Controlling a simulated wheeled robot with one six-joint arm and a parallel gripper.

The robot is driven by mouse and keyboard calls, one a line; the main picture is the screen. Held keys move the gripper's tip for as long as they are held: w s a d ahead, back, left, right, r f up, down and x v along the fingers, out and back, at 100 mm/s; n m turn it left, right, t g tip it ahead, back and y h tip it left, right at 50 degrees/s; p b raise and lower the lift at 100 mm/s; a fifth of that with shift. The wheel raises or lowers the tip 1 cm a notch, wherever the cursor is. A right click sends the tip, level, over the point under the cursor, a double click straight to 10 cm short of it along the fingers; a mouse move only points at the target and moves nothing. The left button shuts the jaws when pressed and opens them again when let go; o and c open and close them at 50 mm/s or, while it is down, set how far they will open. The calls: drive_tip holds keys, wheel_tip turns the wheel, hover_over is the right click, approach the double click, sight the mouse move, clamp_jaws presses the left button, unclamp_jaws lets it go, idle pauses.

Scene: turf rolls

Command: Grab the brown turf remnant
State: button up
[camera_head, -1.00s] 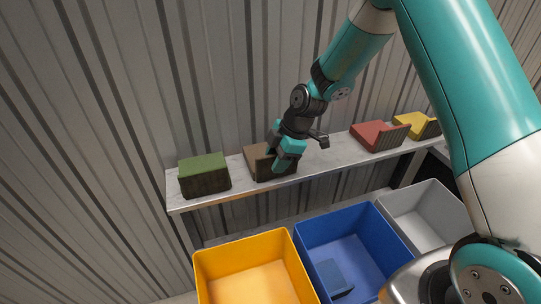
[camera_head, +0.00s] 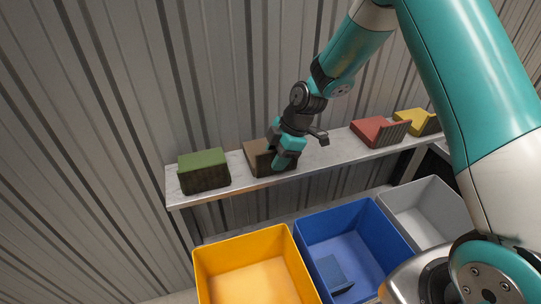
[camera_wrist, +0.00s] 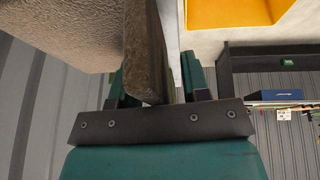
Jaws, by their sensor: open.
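The brown turf remnant (camera_head: 257,158) sits on the pale shelf, with a flat part and a thin upright edge. My gripper (camera_head: 281,160) is at its right part and hides some of it. In the wrist view the brown turf remnant (camera_wrist: 60,30) fills the upper left. Its thin upright part (camera_wrist: 147,60) stands between the two fingers of my gripper (camera_wrist: 155,80). The fingers are open, one on each side of it. The left finger looks very close to it, and a gap shows at the right finger.
The shelf (camera_head: 320,155) also holds a green-topped turf piece (camera_head: 203,170) at left, and red (camera_head: 375,132) and yellow (camera_head: 413,121) pieces at right. Below are an orange bin (camera_head: 205,275), a blue bin (camera_head: 385,235) holding a blue piece (camera_head: 332,272), and a grey bin (camera_head: 440,200).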

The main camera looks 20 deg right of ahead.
clamp_jaws()
drive_tip(key=shift+r, duration=0.1)
